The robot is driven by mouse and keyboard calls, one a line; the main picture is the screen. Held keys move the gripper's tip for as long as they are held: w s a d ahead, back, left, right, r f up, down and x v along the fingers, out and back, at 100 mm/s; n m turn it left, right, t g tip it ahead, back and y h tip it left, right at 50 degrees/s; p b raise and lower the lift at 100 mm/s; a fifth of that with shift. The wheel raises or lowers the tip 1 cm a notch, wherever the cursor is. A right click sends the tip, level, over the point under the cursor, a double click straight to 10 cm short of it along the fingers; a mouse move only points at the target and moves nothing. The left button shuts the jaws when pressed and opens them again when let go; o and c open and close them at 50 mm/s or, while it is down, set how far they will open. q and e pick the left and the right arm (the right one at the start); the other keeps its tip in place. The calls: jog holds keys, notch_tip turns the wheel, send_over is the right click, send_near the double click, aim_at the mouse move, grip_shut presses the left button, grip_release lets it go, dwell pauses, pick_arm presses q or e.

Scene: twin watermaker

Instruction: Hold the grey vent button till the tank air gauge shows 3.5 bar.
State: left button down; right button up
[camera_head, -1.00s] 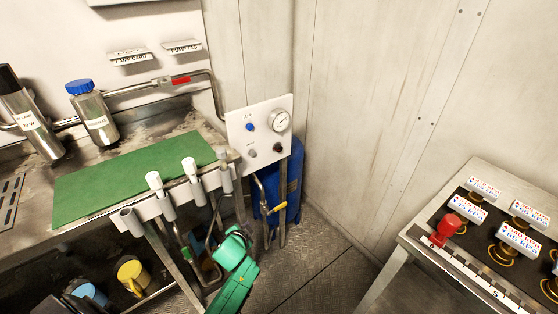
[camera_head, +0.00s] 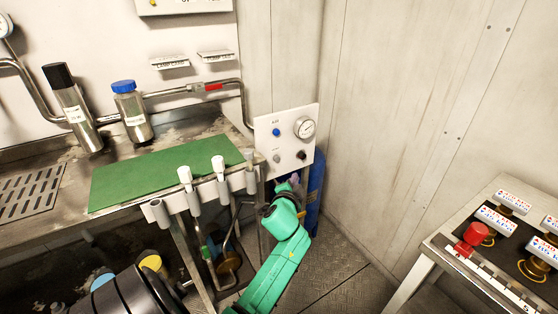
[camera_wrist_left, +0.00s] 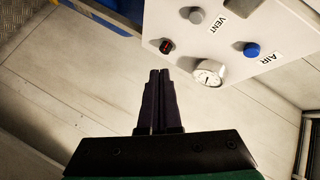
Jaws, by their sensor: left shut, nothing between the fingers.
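The white panel (camera_head: 262,145) carries the grey vent button (camera_head: 277,158) at its lower left, a blue AIR button (camera_head: 276,132) above it, and the round tank air gauge (camera_head: 305,127) at upper right. The left wrist view also shows the grey button (camera_wrist_left: 196,15) beside the VENT label, the blue button (camera_wrist_left: 251,49) and the gauge (camera_wrist_left: 210,73). The gauge reading is too small to tell. My left gripper (camera_wrist_left: 160,72) is shut and empty, its fingers apart from the grey button in that view. In the head view the gripper (camera_head: 291,183) is just below the panel, partly hidden. My right gripper is out of view.
A dark knob (camera_head: 301,155) sits right of the grey button. A blue tank (camera_head: 317,185) stands behind the panel. The bench with a green mat (camera_head: 150,176) lies left, with pipe holders at its edge. A table (camera_head: 437,246) with a red button stands right.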

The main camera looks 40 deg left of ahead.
aim_at(277, 158)
pick_arm(q)
jog(key=a, duration=0.2)
jog(key=w+a, duration=0.1)
jog(key=a, duration=0.2)
jog(key=w+a, duration=0.1)
jog(key=a, duration=0.2)
jog(key=shift+w+a, duration=0.1)
jog(key=shift+w, duration=0.1)
dwell(1.7)
jog(key=shift+w+a, duration=0.1)
jog(key=shift+a, duration=0.25)
jog(key=shift+w+a, duration=0.15)
jog(key=shift+a, duration=0.3)
dwell(4.5)
